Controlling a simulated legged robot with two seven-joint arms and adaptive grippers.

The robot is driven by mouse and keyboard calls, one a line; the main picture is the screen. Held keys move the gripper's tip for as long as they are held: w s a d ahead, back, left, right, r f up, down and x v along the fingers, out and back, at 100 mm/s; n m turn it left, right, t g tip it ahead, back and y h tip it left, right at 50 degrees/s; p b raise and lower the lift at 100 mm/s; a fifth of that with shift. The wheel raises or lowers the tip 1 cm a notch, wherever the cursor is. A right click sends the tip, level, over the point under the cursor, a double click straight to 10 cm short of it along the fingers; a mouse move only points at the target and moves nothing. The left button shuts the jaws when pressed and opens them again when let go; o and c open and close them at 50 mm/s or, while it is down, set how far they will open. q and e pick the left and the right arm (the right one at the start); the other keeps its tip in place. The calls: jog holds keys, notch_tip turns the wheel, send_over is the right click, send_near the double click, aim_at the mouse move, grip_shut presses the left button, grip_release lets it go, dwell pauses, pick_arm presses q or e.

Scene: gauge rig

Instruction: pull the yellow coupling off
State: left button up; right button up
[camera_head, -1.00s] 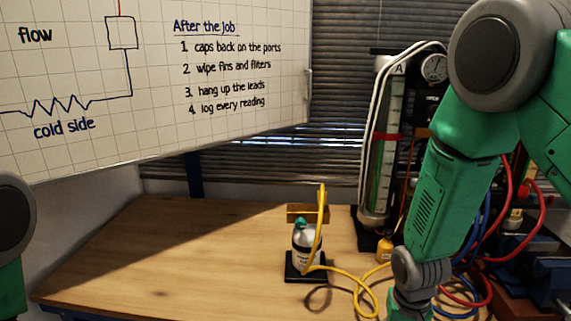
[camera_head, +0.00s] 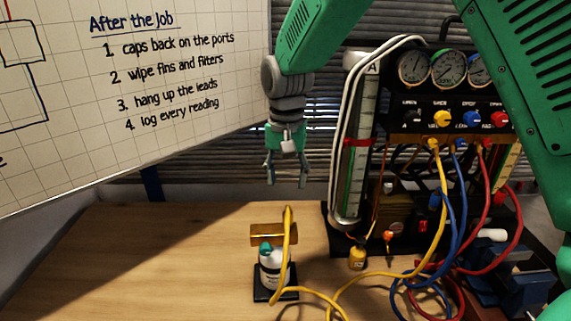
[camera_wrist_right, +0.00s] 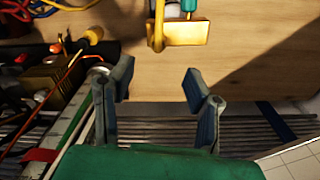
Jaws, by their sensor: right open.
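The yellow coupling (camera_head: 288,214) is at the top end of a yellow hose, at the brass-coloured block (camera_head: 265,235) behind a small white bottle with a teal top (camera_head: 270,262). In the right wrist view the coupling (camera_wrist_right: 157,40) is at the top centre, against the block (camera_wrist_right: 188,33). My right gripper (camera_head: 287,183) is open and empty, hanging above the coupling and apart from it. Its two fingers (camera_wrist_right: 160,86) also show spread in the right wrist view, with bare table between them. My left gripper is out of view.
The gauge rig (camera_head: 445,115) with dials, knobs and yellow, blue and red hoses stands right of the block. A clear upright cylinder (camera_head: 358,150) stands nearest it. A whiteboard (camera_head: 190,100) fills the left. The wooden table (camera_head: 150,265) is clear at left.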

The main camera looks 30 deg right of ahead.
aim_at(288, 212)
jog(key=f, duration=0.5)
jog(key=shift+w+a+f, duration=0.1)
jog(key=shift+a+f, duration=0.15)
jog(key=shift+a, duration=0.05)
jog(key=f, duration=0.2)
jog(key=d+f, duration=0.1)
jog(key=f, duration=0.1)
jog(key=d+f, duration=0.1)
jog(key=f, duration=0.1)
jog(key=shift+p, duration=0.35)
jog(key=shift+a+f, duration=0.1)
jog(key=shift+a, duration=0.7)
jog(key=shift+a+r, duration=0.1)
jog(key=shift+r, duration=0.1)
grip_shut()
jog(key=shift+d, duration=0.5)
